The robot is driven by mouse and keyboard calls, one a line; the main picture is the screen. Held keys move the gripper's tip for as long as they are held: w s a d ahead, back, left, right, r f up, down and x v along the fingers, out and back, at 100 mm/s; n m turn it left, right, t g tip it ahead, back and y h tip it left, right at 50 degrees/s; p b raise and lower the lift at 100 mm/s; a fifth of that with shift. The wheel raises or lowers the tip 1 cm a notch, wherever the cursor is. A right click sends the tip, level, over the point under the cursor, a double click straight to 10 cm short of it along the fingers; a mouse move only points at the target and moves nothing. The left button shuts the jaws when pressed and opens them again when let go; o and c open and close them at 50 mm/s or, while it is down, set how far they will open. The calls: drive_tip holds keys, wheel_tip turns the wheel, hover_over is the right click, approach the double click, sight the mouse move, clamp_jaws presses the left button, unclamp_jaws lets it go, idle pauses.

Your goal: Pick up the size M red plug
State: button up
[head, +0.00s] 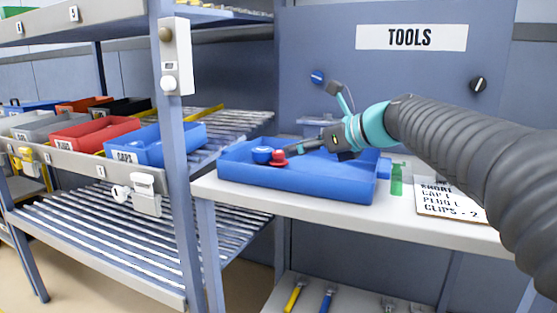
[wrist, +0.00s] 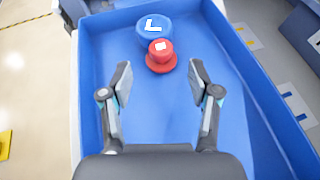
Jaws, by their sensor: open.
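The red plug (head: 278,158) stands upright in the blue tray (head: 300,186) on the bench. In the wrist view the red plug (wrist: 160,58) has a round flange and a white mark on top; I cannot read a size letter. A blue cap (wrist: 153,27) with a white L-like mark sits just beyond it, close against it; it also shows in the head view (head: 261,154). My gripper (wrist: 160,76) is open and empty, its fingers spread on the near side of the plug. In the head view my gripper (head: 296,147) is over the tray.
The tray's walls stand around the plug; its right part is bare. A rack with red bins (head: 95,134) and a blue CAPS bin (head: 156,145) stands left.

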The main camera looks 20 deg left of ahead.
sight(282, 152)
drive_tip(key=x, duration=0.5)
drive_tip(key=c, duration=0.9)
